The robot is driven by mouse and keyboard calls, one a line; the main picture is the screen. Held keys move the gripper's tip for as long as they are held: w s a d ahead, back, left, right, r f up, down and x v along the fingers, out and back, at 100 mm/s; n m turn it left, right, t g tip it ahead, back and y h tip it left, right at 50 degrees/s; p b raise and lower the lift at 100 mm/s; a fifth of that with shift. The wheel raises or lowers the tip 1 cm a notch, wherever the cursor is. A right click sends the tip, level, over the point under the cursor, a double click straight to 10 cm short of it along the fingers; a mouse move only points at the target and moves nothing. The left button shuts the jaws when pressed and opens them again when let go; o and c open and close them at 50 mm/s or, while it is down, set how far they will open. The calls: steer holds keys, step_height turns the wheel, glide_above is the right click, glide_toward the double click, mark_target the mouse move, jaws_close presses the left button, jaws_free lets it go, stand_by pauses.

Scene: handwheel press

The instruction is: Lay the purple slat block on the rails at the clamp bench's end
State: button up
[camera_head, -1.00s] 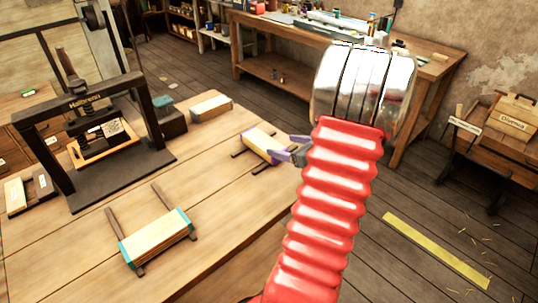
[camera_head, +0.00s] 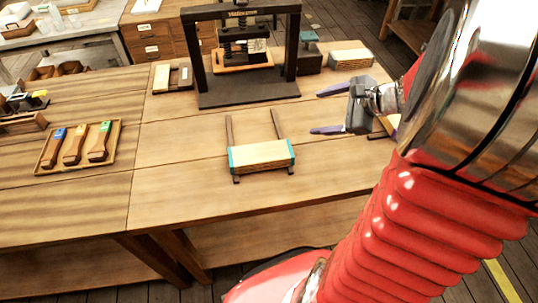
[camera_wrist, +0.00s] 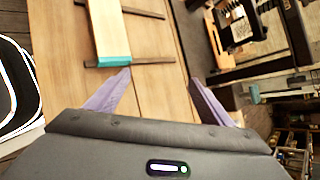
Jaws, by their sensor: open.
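The purple slat block (camera_head: 394,121) is mostly hidden behind my gripper and arm at the bench's right end. Only a pale piece of it shows, beside a dark rail (camera_head: 380,136), and its purple ends are out of sight. My gripper (camera_head: 315,113) is open and empty, with its lavender fingers pointing left above the bench. In the wrist view the open fingers (camera_wrist: 160,76) have nothing between them. A slat block with teal ends (camera_head: 262,155) lies across two dark rails at the bench's front. It also shows in the wrist view (camera_wrist: 107,28), ahead of the left finger.
The black handwheel press (camera_head: 248,92) stands at the back of the bench. A pale block (camera_head: 351,58) and a dark box (camera_head: 309,59) are to its right. A tray of coloured-tag tools (camera_head: 78,147) is at left. The bench between is clear.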

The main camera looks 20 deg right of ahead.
steer(key=s+a+r+n+g+h, duration=0.1)
steer(key=s+a+r+n, duration=0.1)
steer(key=s+a+n, duration=0.2)
steer(key=s+a+r+n+g+h, duration=0.1)
steer(key=s+a+n, duration=0.3)
steer(key=a+n, duration=0.6)
steer(key=s+a+r+n+g+h, duration=0.1)
steer(key=s+a+r+n+h, duration=0.1)
steer(key=a+n, duration=0.5)
steer(key=shift+s+a+r+n, duration=0.2)
steer(key=shift+s+r+n, duration=0.7)
steer(key=shift+s, duration=0.45)
steer(key=shift+f, duration=0.15)
steer(key=shift+c, duration=0.4)
